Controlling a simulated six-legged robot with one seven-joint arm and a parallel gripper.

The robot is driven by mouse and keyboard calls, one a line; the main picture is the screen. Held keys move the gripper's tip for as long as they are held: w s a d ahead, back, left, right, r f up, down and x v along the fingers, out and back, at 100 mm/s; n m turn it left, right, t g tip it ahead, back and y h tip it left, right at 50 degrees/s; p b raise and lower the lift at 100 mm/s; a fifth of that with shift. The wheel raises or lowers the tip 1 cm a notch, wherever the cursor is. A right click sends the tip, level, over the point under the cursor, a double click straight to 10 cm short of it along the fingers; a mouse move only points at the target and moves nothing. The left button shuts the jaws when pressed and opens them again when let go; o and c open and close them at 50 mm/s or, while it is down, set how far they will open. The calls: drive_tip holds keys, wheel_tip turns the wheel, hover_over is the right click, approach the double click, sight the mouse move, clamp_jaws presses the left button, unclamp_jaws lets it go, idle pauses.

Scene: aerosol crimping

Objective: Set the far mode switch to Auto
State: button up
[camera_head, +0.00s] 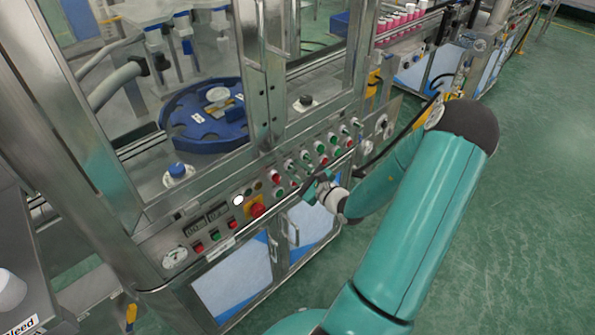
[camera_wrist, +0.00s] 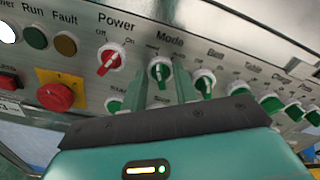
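The Mode switch (camera_wrist: 160,71), a green-handled knob on a pale round base, sits on the grey panel under the label "Mode". Its handle looks close to upright; the small position labels are too blurred to read surely. My gripper (camera_wrist: 164,84) has two teal fingers, apart, one to each side below and around this knob. Whether they touch it I cannot tell. In the head view my gripper (camera_head: 312,187) is at the front of the control panel (camera_head: 222,222), hiding part of the knob row. I cannot tell from the pictures whether this is the far mode switch.
The red Power knob (camera_wrist: 110,60) is just left of the Mode switch, and another green knob (camera_wrist: 204,83) is close on its right. A red emergency button (camera_wrist: 56,97) on a yellow plate is further left. Several more knobs run right. The green floor (camera_head: 510,230) is clear.

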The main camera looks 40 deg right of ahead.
clamp_jaws()
drive_tip(key=shift+m, duration=0.5)
drive_tip(key=m, duration=1.1)
drive_tip(key=shift+d, duration=0.2)
drive_tip(key=shift+o, duration=0.4)
unclamp_jaws()
